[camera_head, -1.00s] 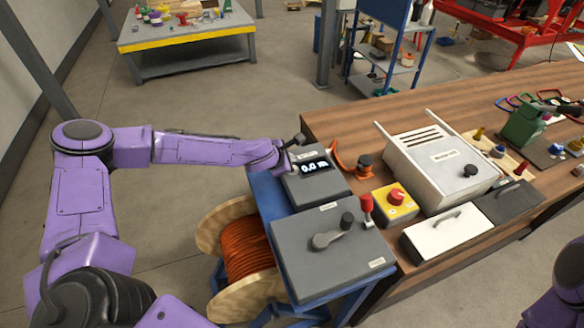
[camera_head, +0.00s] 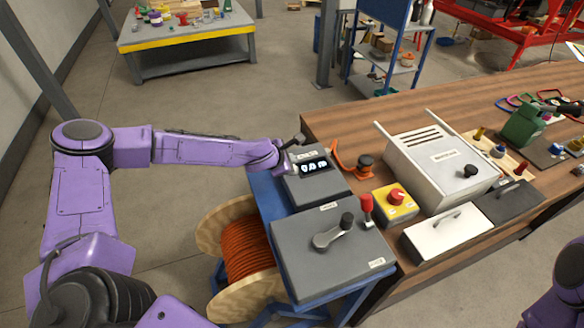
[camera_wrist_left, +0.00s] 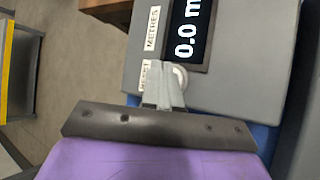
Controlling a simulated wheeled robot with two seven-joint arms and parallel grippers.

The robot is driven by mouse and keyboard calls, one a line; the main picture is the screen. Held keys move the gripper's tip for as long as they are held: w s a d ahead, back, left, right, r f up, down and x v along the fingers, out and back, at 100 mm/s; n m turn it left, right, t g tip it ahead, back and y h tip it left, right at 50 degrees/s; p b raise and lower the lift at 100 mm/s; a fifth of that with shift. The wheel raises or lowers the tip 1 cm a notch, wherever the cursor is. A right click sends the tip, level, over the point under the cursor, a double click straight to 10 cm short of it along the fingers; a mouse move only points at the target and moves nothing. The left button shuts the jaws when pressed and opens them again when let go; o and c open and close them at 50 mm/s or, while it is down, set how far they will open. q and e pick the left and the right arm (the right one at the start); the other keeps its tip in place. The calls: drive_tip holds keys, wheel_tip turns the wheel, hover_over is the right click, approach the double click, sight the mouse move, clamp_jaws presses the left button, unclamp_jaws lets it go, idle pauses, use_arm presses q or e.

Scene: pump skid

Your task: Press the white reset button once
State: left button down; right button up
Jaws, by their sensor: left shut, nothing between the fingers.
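The white reset button (camera_wrist_left: 182,74) shows in the left wrist view as a pale round edge beside the display, next to a partly covered label. My left gripper (camera_wrist_left: 166,72) is shut and empty, its fingertips over the button's near side and hiding part of it. I cannot tell whether they press it. The grey meter box (camera_head: 318,187) carries a black display (camera_head: 313,167), which reads 0.0 m in the wrist view. In the head view my left gripper (camera_head: 290,164) is at the box's left edge, and the button is hidden. My right gripper is out of view.
A grey box with a crank handle (camera_head: 290,245) stands in front of the meter box. A yellow box with a red button (camera_head: 396,198), a white cabinet (camera_head: 440,165) and an orange bracket (camera_head: 342,163) are to the right. A cable reel (camera_head: 240,255) is below.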

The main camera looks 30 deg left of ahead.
use_arm(q)
drive_tip(key=shift+f+b, duration=0.3)
drive_tip(key=shift+f, duration=0.15)
drive_tip(key=shift+f+b, duration=0.5)
drive_tip(key=shift+f, duration=0.05)
idle(0.5)
drive_tip(key=shift+r, duration=0.15)
drive_tip(key=shift+r+p, duration=0.8)
drive_tip(key=shift+p, duration=0.05)
wheel_tip(320, 180, up, 5)
drive_tip(key=p, duration=0.4)
drive_tip(key=shift+r+p, duration=0.1)
drive_tip(key=shift+p, duration=0.2)
idle(0.4)
